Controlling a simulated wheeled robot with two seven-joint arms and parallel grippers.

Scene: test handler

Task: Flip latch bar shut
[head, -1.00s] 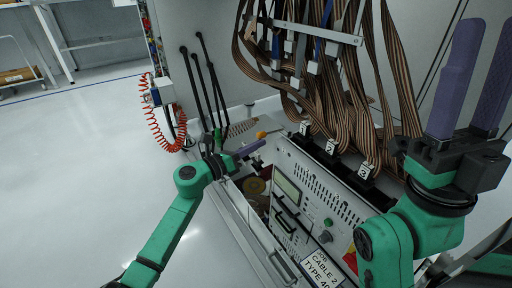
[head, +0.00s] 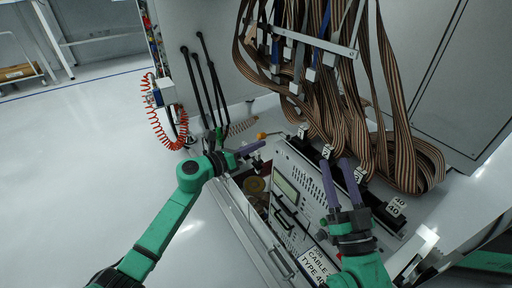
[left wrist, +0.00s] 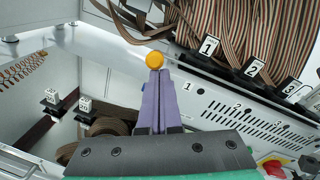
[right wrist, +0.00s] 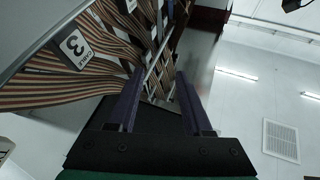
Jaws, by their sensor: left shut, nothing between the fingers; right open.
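An orange knob (head: 262,136), which looks like the end of the latch bar, is at the far left corner of the grey handler panel (head: 310,205). In the left wrist view the knob (left wrist: 154,60) appears just beyond my fingertips; I cannot tell whether they touch it. The bar itself is hard to make out. My left gripper (head: 262,144) is shut and empty beside the knob. It also shows in the left wrist view (left wrist: 159,72). My right gripper (head: 337,163) is open and empty over the right part of the panel, near the cable connectors.
Black connectors numbered 1 (left wrist: 208,46), 2 (left wrist: 254,67) and 3 (left wrist: 292,86) line the panel's back edge, with striped ribbon cables (head: 335,110) rising from them. A connector labelled 40 (head: 396,206) sits at the right. An open drawer with coiled cable (head: 254,185) is at the left.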

